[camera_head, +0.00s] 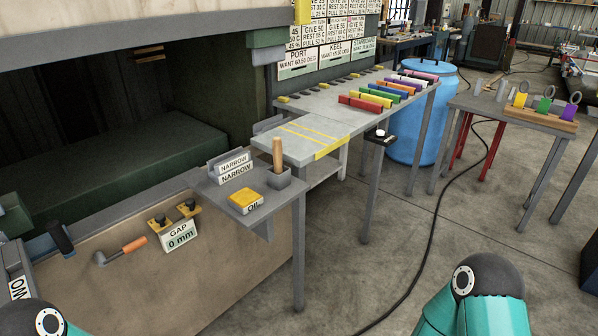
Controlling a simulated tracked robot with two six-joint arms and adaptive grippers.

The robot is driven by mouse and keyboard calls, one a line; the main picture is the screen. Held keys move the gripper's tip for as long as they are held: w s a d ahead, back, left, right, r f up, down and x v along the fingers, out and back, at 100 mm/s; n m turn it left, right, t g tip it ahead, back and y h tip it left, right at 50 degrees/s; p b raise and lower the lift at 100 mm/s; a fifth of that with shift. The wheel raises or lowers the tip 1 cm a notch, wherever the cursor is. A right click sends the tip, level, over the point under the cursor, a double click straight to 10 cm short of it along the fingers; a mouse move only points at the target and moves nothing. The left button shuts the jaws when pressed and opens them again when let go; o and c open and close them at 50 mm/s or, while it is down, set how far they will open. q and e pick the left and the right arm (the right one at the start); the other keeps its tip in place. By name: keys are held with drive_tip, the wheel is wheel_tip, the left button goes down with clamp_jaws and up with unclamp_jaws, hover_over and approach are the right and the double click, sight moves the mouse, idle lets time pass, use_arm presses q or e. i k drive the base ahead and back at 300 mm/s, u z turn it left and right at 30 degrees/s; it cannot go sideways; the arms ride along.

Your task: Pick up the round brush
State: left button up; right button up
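An upright tan wooden handle (277,155) stands in a small grey holder (280,181) at the back right corner of the small grey shelf table (285,209). It may be the round brush; its lower end is hidden in the holder, so I cannot see bristles. Neither of my grippers is in view. Only teal and dark parts of my arms show at the bottom left and bottom right edges, well apart from the handle.
A yellow pad marked OIL (245,199) and NARROW signs (236,172) share the shelf. An orange-handled tool (122,251) is by the GAP sign (179,235). A longer bench (330,103) with coloured blocks stands behind. The floor at right is open, crossed by a black cable (437,223).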

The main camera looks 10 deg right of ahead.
sight(278, 148)
drive_tip(key=u, duration=0.2)
drive_tip(key=i, duration=0.85)
drive_tip(key=z, duration=0.1)
